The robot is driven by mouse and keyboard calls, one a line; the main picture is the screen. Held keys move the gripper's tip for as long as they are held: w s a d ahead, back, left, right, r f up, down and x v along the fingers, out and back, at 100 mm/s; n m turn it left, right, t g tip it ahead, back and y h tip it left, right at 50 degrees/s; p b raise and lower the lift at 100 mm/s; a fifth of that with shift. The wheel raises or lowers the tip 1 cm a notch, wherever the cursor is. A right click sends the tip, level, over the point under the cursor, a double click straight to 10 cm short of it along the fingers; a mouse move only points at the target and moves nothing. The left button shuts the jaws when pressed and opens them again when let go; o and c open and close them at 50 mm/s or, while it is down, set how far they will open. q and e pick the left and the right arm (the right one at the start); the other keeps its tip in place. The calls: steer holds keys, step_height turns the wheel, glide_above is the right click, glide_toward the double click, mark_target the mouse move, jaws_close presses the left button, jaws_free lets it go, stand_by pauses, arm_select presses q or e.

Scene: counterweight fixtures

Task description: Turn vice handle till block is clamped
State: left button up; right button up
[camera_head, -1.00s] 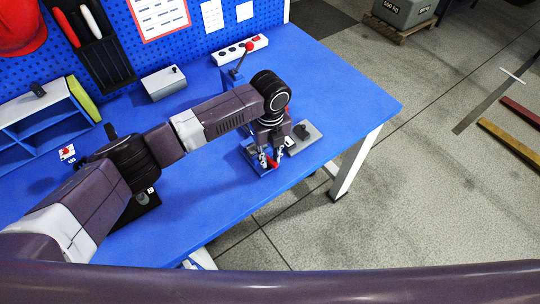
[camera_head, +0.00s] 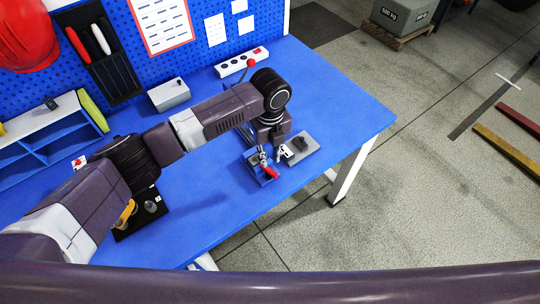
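A small blue vice (camera_head: 254,166) stands near the front right of the blue table. Its red handle (camera_head: 271,173) shows at the front, just below the fingers. My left gripper (camera_head: 273,156) is above the vice and points down, its two fingers spread apart. The handle appears clear of the fingers, but contact is hard to judge at this size. The gripper and arm cover part of the vice, and I cannot make out the block or the jaw gap. My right gripper is not in view.
A grey plate with a dark knob (camera_head: 302,145) lies right beside the vice.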

arm_select(q)
steer(key=shift+r+p, duration=0.65)
steer(key=shift+r, duration=0.35)
step_height(320, 180, up, 12)
stand_by(0.4)
stand_by(0.4)
